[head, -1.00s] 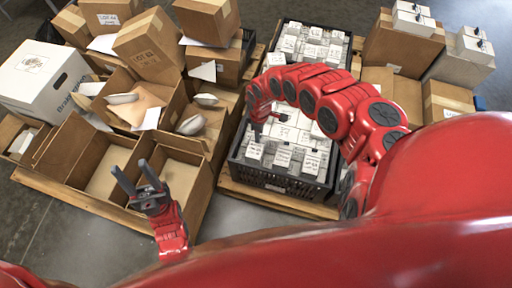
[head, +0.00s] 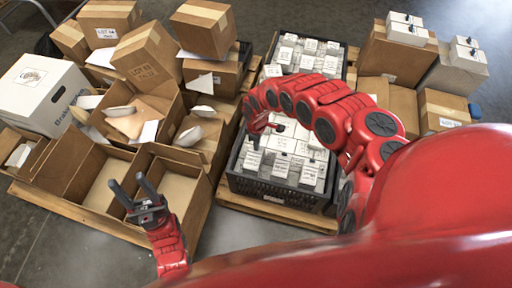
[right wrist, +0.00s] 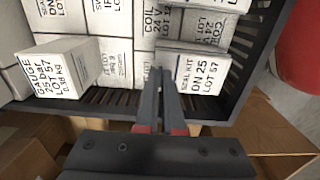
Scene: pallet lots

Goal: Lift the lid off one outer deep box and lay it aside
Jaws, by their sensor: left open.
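Deep open-topped brown boxes (head: 77,178) stand at the front left, with bare compartments showing. Closed brown cartons (head: 148,58) lie tilted behind them, and a white box (head: 42,84) with a handle hole stands at the far left. I cannot tell which of these is the lidded outer deep box. My left gripper (head: 134,186) is open and empty above the front edge of the open boxes. My right gripper (head: 268,127) is over the black crate (head: 278,190) of small labelled white boxes.
A second black crate (head: 345,62) of white boxes stands behind the first. Brown cartons (head: 400,57) and white boxes (head: 457,72) are stacked at the back right. Pallets (head: 80,212) lie under the boxes. Grey floor (head: 60,250) is clear at the front left.

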